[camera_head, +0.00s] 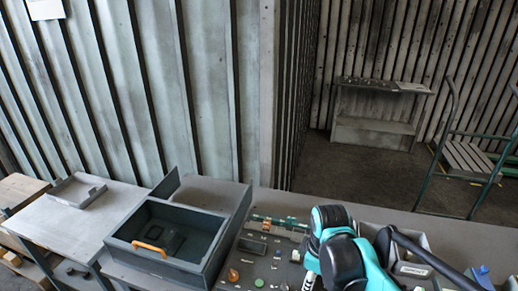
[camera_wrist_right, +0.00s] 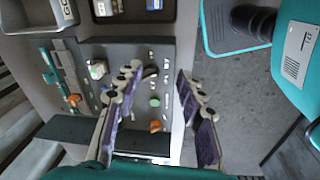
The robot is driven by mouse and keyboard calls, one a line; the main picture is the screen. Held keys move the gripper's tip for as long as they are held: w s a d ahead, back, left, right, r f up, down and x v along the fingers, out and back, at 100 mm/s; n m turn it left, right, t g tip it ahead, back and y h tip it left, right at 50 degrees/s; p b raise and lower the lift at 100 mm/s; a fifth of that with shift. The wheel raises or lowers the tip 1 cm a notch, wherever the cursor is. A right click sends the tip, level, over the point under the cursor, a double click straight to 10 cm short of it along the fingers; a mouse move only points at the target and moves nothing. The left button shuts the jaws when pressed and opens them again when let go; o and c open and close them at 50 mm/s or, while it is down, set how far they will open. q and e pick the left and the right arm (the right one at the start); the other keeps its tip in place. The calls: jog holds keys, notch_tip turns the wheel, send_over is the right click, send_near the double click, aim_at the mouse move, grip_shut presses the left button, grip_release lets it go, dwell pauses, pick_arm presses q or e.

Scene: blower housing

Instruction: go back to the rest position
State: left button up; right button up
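My right gripper (camera_wrist_right: 159,74) shows in the right wrist view with its two fingers well apart and nothing between them. It hangs over a dark panel (camera_wrist_right: 130,55) that carries a green button (camera_wrist_right: 154,101), an orange knob (camera_wrist_right: 156,125) and several small parts. In the head view my teal and black right arm (camera_head: 345,255) reaches over the right part of the same panel (camera_head: 247,272) and hides some of it. The right fingers are not clear there. My left gripper is in neither view.
An open grey box (camera_head: 205,271) with an orange handle (camera_head: 149,247) stands left of the panel. A grey side table (camera_head: 75,227) holds a shallow tray (camera_head: 77,192). A green-framed cart (camera_head: 470,158) stands at the back right.

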pick_arm(q)
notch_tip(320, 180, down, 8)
jog(key=b, duration=0.7)
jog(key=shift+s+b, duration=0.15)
jog(key=shift+b, duration=0.25)
pick_arm(e)
jog(key=s+d+f+m+t, duration=0.3)
jog(key=s+f+m+t, duration=0.3)
jog(key=m, duration=0.6)
jog(key=s+f, duration=0.1)
jog(key=s, duration=0.1)
jog(key=shift+s+d+f, duration=0.3)
jog(key=shift+d, duration=0.05)
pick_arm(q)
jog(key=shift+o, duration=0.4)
pick_arm(e)
jog(key=shift+r, duration=0.1)
